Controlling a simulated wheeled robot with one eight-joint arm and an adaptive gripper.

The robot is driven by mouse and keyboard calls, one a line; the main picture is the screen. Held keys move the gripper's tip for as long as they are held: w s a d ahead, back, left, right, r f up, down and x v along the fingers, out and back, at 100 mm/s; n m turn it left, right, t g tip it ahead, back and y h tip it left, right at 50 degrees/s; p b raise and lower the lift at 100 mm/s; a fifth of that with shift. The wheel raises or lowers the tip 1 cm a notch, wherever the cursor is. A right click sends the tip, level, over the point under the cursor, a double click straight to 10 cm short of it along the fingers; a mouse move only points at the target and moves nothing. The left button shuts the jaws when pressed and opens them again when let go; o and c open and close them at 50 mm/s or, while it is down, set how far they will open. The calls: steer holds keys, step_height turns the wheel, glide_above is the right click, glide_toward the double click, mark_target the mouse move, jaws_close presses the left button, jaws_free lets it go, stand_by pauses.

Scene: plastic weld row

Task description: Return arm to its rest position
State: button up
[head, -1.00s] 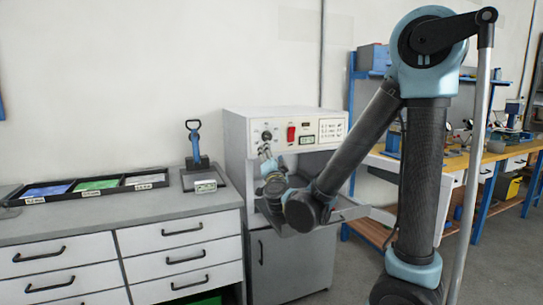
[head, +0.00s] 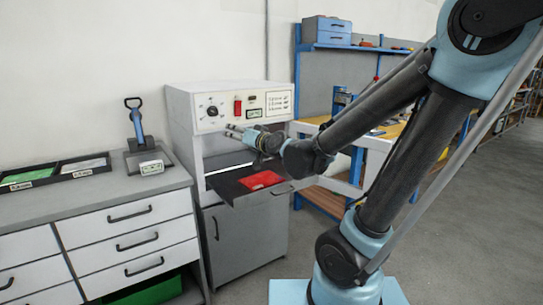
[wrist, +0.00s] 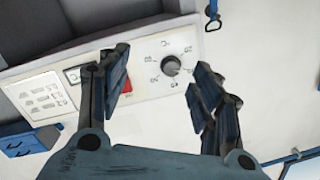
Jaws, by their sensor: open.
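My gripper (wrist: 158,92) is open and empty in the wrist view, its two fingers spread in front of the machine's control panel. In the head view my gripper (head: 232,131) is small, at the front of the white machine (head: 181,110), just below the panel and above the pulled-out tray. The arm reaches in from the right, its links bent across the picture. A gap between the gripper and the panel cannot be judged.
A dark tray (head: 226,187) juts from the machine with a red piece (head: 261,180) on it. A drawer counter (head: 120,194) at left holds a blue-handled tool (head: 137,125) and bins (head: 60,172). A workbench (head: 385,134) stands behind my arm. Floor (head: 240,285) before the machine is clear.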

steer(key=s+d+f+g+h, duration=0.3)
steer(key=s+d+f, duration=0.1)
steer(key=d+f, duration=0.35)
steer(key=s+d+f+g+h, duration=0.35)
steer(key=d+f, duration=0.25)
steer(key=d, duration=0.3)
steer(key=s+d+f+m+g+h, duration=0.1)
steer(key=s+d+f+g+h, duration=0.1)
steer(key=s+d+f, duration=0.2)
steer(key=s+d+f+m+g+h, duration=0.1)
steer(key=s+d+f+g+h, duration=0.1)
steer(key=s+d, duration=0.8)
step_height(320, 180, down, 2)
steer(key=shift+s+d+f+g, duration=0.1)
steer(key=shift+s+d+g, duration=0.3)
steer(key=shift+s, duration=0.45)
steer(key=shift+a+h, duration=0.1)
steer(key=shift+h, duration=0.15)
